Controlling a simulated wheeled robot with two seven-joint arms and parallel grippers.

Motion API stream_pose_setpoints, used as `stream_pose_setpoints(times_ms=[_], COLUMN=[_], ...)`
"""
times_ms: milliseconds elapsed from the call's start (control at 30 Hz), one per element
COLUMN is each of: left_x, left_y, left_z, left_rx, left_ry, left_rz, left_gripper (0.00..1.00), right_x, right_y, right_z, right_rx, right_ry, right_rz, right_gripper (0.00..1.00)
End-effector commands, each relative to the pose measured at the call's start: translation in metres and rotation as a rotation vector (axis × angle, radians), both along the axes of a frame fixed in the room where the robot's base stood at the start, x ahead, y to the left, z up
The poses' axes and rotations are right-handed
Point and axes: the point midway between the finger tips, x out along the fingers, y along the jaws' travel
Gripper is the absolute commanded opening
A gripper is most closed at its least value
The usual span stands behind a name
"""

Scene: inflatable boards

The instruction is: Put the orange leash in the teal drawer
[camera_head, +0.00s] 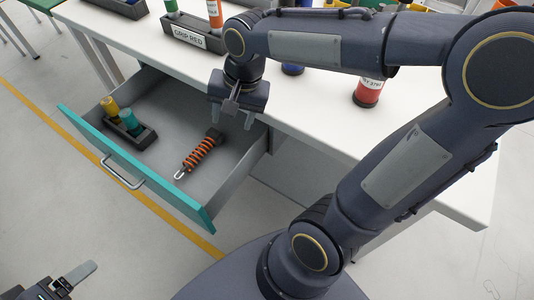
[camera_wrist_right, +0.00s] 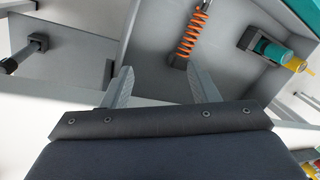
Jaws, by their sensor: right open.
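The orange leash (camera_head: 199,152), a coiled cord with a dark end and a metal hook, lies on the floor of the open teal drawer (camera_head: 133,165). It also shows in the right wrist view (camera_wrist_right: 192,36), beyond the fingers. My right gripper (camera_head: 231,119) is open and empty above the drawer's inner right part, near the table edge and apart from the leash. Its two fingers also show in the right wrist view (camera_wrist_right: 158,88). My left gripper (camera_head: 72,281) is at the bottom left corner, only partly in view, away from the drawer; its opening is unclear.
A dark holder (camera_head: 130,135) with yellow and teal cylinders sits in the drawer's left part. On the white table stand a rack labelled GRIP RED (camera_head: 191,37) and a red cylinder (camera_head: 368,92). The drawer's middle floor is free around the leash.

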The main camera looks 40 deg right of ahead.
Motion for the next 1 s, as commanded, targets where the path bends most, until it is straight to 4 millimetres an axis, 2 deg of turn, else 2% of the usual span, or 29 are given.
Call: stream_pose_setpoints(times_ms=[33, 100, 200, 333, 500, 800, 900, 1000], left_x=[0.0, 0.0, 0.0, 0.0, 0.0, 0.0, 0.0, 0.0], left_y=[0.0, 0.0, 0.0, 0.0, 0.0, 0.0, 0.0, 0.0], left_z=[0.0, 0.0, 0.0, 0.0, 0.0, 0.0, 0.008, 0.027], left_rx=[0.0, 0.0, 0.0, 0.0, 0.0, 0.0, 0.0, 0.0], left_ry=[0.0, 0.0, 0.0, 0.0, 0.0, 0.0, 0.0, 0.0], left_rz=[0.0, 0.0, 0.0, 0.0, 0.0, 0.0, 0.0, 0.0], left_gripper=[0.78, 0.78, 0.78, 0.78, 0.78, 0.78, 0.78, 0.78], right_x=[-0.024, -0.052, -0.086, -0.114, -0.127, -0.128, -0.128, -0.128], right_y=[-0.007, -0.011, -0.011, -0.006, -0.002, -0.001, -0.001, -0.001], right_z=[0.006, 0.007, 0.004, -0.003, -0.01, -0.01, -0.002, 0.017], right_rx=[0.012, 0.019, 0.014, -0.009, -0.035, -0.038, -0.038, -0.038], right_ry=[-0.064, -0.146, -0.261, -0.381, -0.455, -0.461, -0.461, -0.461], right_rz=[0.068, 0.177, 0.313, 0.441, 0.521, 0.533, 0.533, 0.533], right_gripper=[0.54, 0.54, 0.54, 0.54, 0.54, 0.54, 0.54, 0.54])
